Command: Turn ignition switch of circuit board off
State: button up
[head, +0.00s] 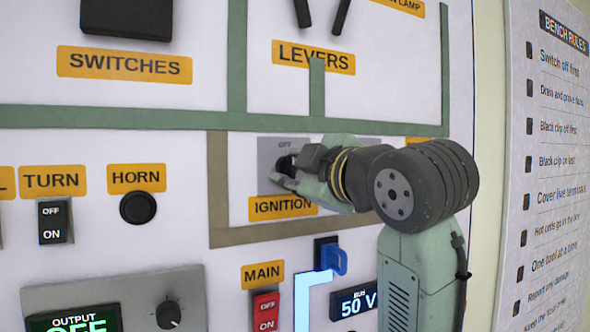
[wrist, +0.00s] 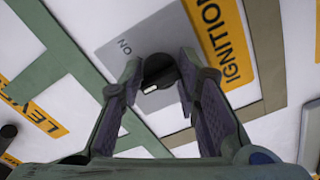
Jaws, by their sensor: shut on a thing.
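The ignition switch (wrist: 160,70) is a round black knob with a white mark, set on a grey plate (head: 265,152). In the wrist view the white mark sits at the knob's lower side, on the side away from the ON label. The OFF label shows at the plate's top in the head view, where my gripper hides ON. The orange IGNITION label (head: 282,207) is below the plate. My gripper (head: 287,172) is shut on the knob; in the wrist view its fingertips (wrist: 158,75) stand on either side of it.
A blue lever-like part (head: 333,259) sticks out below the ignition panel, close to my arm. The red MAIN switch (head: 266,310) and the 50 V display (head: 355,303) are beside it. The HORN button (head: 138,207) is left, and LEVERS handles (head: 341,16) are above.

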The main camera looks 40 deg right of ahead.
dwell(0.4)
jog(key=o, duration=1.1)
jog(key=shift+o, duration=0.2)
jog(key=v, duration=1.2)
